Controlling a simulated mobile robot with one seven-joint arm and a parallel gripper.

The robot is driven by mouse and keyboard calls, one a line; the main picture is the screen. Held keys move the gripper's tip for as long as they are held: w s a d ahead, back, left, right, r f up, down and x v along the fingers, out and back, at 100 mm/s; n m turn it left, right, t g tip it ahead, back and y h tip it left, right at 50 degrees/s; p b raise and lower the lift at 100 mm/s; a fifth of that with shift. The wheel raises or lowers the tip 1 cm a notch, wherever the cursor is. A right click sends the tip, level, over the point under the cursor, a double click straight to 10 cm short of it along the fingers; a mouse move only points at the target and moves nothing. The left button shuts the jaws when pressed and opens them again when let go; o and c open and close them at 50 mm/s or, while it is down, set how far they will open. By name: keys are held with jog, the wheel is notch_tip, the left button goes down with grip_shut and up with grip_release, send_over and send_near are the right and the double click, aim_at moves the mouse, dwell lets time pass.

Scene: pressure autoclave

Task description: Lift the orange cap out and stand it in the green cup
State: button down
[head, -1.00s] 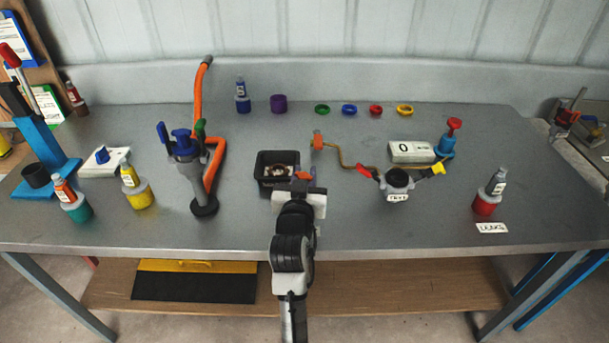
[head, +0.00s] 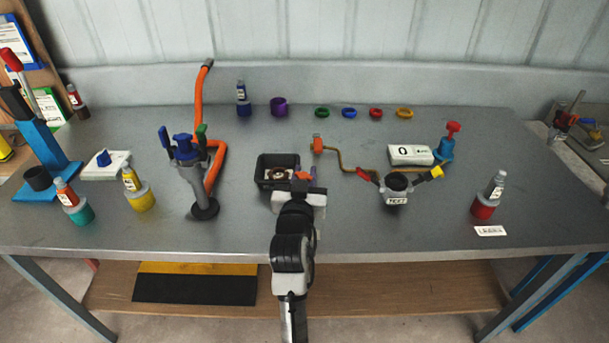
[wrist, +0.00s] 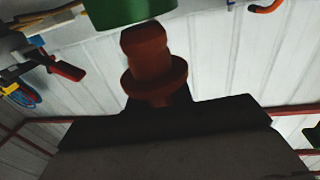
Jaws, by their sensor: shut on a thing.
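The orange cap (wrist: 153,75) looks dark red-brown in the wrist view, with a rounded knob and a wide flange. My gripper (wrist: 156,101) is shut on its narrow end. A green round-edged body (wrist: 128,10), possibly the green cup, is cut off by the top of the wrist view, close to the knob. I cannot tell whether they touch. In the head view my gripper (head: 302,187) is at the front of the black tray (head: 264,159), with a small orange piece showing at its tip. My arm hides the space below it.
Left of the tray stands a grey device with blue and green knobs (head: 185,155) and an orange hose (head: 201,100). To the right are a bent brass pipe (head: 345,160) and a labelled cup (head: 396,190). Small coloured rings (head: 348,112) lie behind. The front middle right is clear.

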jog(key=shift+f+b, duration=0.6)
jog(key=shift+f, duration=0.2)
dwell(0.6)
jog(key=c, duration=1.1)
grip_release()
jog(key=shift+c, duration=0.2)
jog(key=shift+f, duration=0.1)
jog(key=shift+s, duration=0.1)
